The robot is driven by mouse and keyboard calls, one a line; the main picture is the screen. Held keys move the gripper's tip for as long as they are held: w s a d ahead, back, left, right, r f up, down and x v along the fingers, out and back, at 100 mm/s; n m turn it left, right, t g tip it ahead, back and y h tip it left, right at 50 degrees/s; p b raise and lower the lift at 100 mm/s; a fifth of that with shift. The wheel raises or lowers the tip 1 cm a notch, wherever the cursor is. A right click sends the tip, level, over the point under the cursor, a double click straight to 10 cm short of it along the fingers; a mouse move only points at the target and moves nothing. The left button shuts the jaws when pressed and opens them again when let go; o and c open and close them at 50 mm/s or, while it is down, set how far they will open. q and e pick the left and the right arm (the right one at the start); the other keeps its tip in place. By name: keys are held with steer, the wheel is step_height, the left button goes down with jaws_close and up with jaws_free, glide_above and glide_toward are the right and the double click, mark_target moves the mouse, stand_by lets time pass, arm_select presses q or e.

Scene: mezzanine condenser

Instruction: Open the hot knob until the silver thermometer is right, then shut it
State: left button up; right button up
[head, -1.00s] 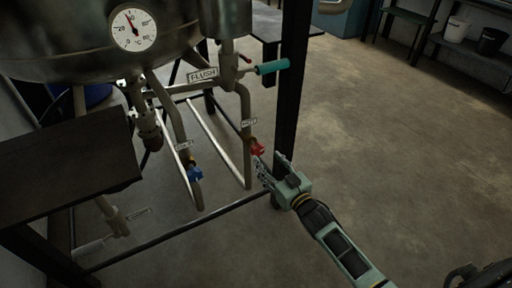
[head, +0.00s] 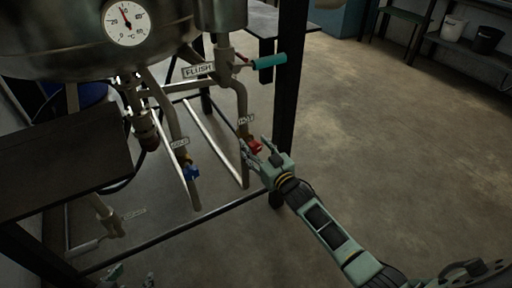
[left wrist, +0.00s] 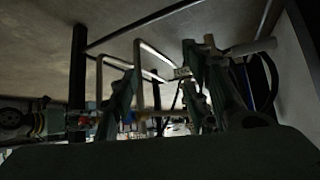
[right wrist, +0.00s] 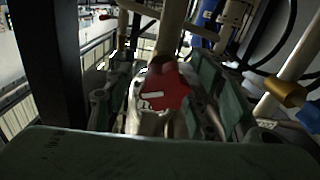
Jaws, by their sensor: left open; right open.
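The red hot knob (head: 254,146) sits on a pipe below a small tag, left of the black post. In the right wrist view the red knob (right wrist: 165,88) lies between the spread fingers. My right gripper (head: 258,155) is open around or just before the knob; contact cannot be told. The round white thermometer dial (head: 127,22) is on the silver vessel (head: 60,40); its needle points up, slightly left. My left gripper (left wrist: 158,95) is open and empty in the left wrist view; its finger tips (head: 130,278) barely show at the head view's bottom edge.
A blue knob (head: 191,172) is on the pipe to the left. A teal-handled lever (head: 270,61) is beside the FLUSH label (head: 198,71). A black post (head: 287,95) stands close right of the red knob. A dark plate (head: 60,160) is at left.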

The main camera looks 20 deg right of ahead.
steer(key=shift+c, duration=0.6)
